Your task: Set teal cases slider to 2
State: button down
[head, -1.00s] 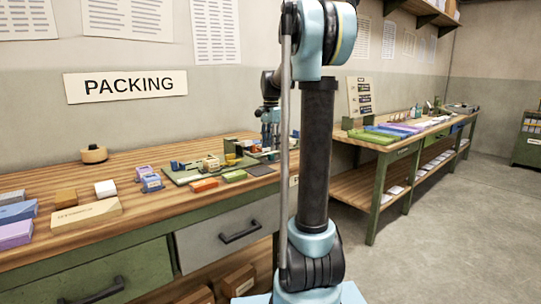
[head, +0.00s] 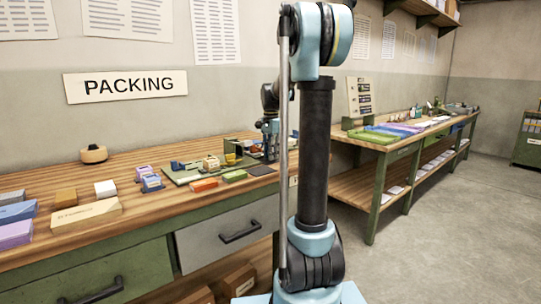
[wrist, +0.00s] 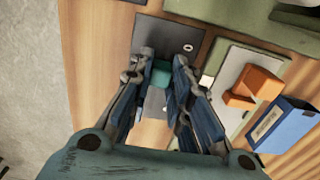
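In the wrist view, a small teal block (wrist: 161,74) sits between the fingertips of my gripper (wrist: 162,68), on or just over a dark grey plate (wrist: 160,32). My two fingers stand a little apart, one on each side of the teal block. I cannot tell whether the pads press on it. A white ring-like mark shows on the plate right of the fingers. The fingers hide part of the plate, and no number 2 is readable. In the head view my gripper (head: 270,150) is low at the back right of the packing table, partly hidden by my arm.
Right of the fingers in the wrist view are an orange block (wrist: 254,88) and a blue labelled box (wrist: 285,125). Bare floor (wrist: 30,80) lies left of the table edge. In the head view, a wooden block (head: 86,215) and coloured stacks occupy the table's left part.

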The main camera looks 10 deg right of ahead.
jog(key=shift+w+d, duration=0.45)
jog(key=shift+d, duration=0.2)
jog(key=shift+w+d, duration=0.4)
jog(key=shift+d, duration=0.25)
jog(key=c, duration=1.5)
grip_release()
notch_tip(320, 180, up, 12)
jog(key=shift+f, duration=0.1)
